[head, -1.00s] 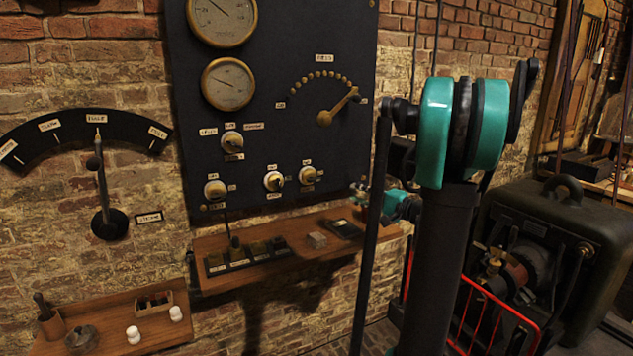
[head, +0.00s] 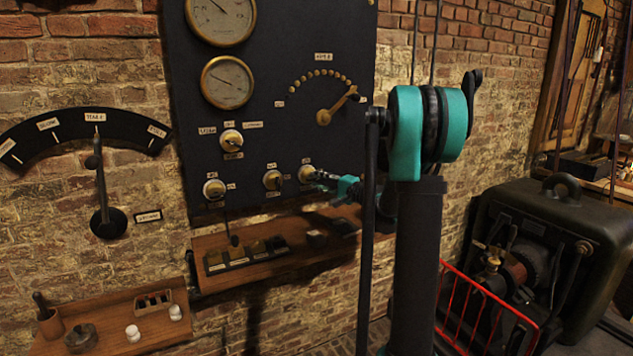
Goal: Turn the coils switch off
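The black panel (head: 290,120) on the brick wall carries several small round switches with brass rims. A lower row has a left switch (head: 214,189), a middle switch (head: 273,180) and a right switch (head: 307,174); another switch (head: 231,140) sits above. Their small labels are too blurred to read, so I cannot tell which is the coils switch. My gripper (head: 319,177) is at the right lower switch, reaching in from the right. It is small and dark against the panel; whether it touches the knob, and whether it is open or shut, is not clear.
A brass lever (head: 339,105) with an arc of studs sits above the right switch. Two gauges, upper (head: 221,20) and lower (head: 228,82), are at the panel's upper left. A wooden shelf (head: 205,280) with small items juts out below. A dark machine (head: 590,225) stands at right.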

